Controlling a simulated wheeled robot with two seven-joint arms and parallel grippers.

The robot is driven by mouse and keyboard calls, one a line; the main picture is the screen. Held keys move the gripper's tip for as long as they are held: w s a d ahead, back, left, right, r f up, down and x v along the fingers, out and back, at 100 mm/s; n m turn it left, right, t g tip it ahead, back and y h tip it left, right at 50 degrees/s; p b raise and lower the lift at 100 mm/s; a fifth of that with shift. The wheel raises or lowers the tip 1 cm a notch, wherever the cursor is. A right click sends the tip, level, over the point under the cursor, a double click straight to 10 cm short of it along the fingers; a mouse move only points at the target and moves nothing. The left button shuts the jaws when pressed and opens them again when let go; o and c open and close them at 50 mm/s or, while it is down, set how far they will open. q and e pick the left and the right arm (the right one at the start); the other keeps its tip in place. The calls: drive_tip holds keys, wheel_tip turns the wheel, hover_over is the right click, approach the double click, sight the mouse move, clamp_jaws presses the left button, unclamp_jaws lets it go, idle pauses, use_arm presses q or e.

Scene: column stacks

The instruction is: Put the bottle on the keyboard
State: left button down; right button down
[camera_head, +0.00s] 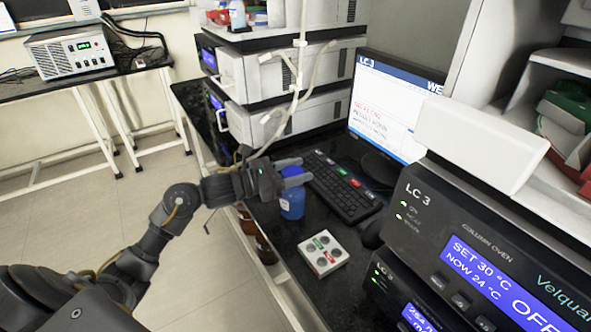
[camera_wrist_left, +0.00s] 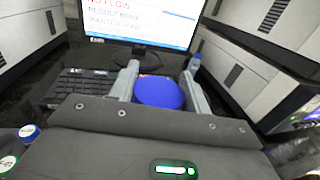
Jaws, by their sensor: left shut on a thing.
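A blue bottle (camera_head: 292,203) with a blue cap is over the dark bench, just left of the keyboard (camera_head: 343,188) in the head view. My left gripper (camera_head: 291,174) is shut on it near the cap, with one finger on each side. In the left wrist view the round blue cap (camera_wrist_left: 158,92) shows between the fingers, and the keyboard (camera_wrist_left: 85,84) lies to its left. The bottle looks upright. I cannot tell whether its base touches the bench. The keyboard is black with a few coloured keys and looks bare. My right gripper is not in view.
A white block with round wells (camera_head: 323,253) sits in front of the keyboard. A monitor (camera_head: 385,108) stands behind it. Stacked instruments (camera_head: 285,85) are at the back left, and the column oven (camera_head: 480,250) is at the right. A small bottle (camera_wrist_left: 194,64) shows in the wrist view.

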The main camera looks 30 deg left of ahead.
use_arm(q)
drive_tip(key=c, duration=1.1)
unclamp_jaws()
drive_tip(key=o, duration=0.4)
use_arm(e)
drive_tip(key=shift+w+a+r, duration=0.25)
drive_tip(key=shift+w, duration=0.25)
use_arm(q)
drive_tip(key=shift+r, duration=0.15)
drive_tip(key=shift+b+v, duration=1.2)
drive_tip(key=shift+v, duration=4.8)
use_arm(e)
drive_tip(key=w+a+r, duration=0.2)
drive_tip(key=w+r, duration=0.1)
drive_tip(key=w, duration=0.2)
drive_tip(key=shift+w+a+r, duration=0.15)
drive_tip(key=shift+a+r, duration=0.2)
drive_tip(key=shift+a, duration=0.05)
